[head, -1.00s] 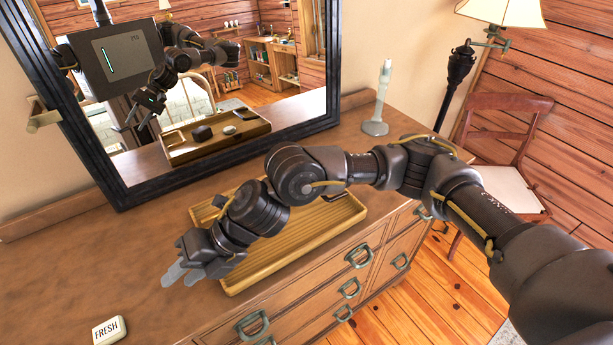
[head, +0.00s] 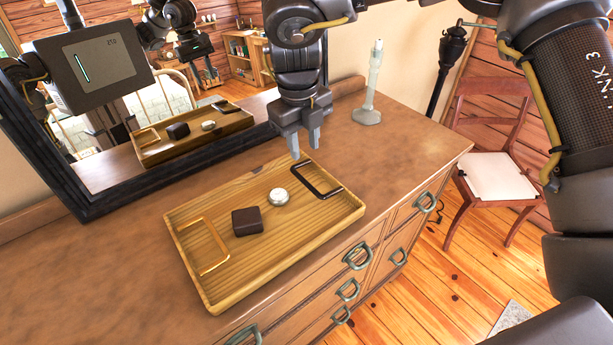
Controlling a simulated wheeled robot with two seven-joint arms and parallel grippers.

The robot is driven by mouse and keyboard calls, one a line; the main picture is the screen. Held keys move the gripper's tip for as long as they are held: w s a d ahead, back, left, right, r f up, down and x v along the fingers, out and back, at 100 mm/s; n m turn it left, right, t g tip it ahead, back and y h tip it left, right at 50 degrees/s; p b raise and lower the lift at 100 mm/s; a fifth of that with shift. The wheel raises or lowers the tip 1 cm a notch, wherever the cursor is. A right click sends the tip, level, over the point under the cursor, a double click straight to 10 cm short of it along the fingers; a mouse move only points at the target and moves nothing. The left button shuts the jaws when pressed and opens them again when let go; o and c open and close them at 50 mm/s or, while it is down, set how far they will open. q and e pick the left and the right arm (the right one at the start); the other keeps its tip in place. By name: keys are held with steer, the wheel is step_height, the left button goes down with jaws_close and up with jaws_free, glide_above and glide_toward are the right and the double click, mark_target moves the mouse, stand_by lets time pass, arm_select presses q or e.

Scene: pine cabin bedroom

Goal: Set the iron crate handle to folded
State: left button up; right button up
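The crate is a shallow wooden tray (head: 283,252) on the dresser top. Its black iron handle (head: 316,187) is a U-shaped bar at the right end; I cannot tell for certain whether it stands up or lies folded. A brass-coloured handle (head: 212,262) is at the left end. My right gripper (head: 305,150) points down just behind and above the iron handle, apart from it. Its two fingers have a gap between them and hold nothing. My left gripper is not in view.
A mirror (head: 110,190) stands behind, reflecting the tray. A pale stand (head: 370,95) is at the back right. The dresser top (head: 400,160) right of the tray is clear.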

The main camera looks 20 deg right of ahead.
mark_target(307, 183)
steer(key=f, duration=0.3)
steer(key=f+p, duration=0.1)
steer(key=f, duration=0.3)
steer(key=f+p, duration=0.1)
steer(key=f, duration=0.2)
steer(key=shift+w+d+f, duration=0.2)
steer(key=shift+d, duration=0.15)
jaws_close()
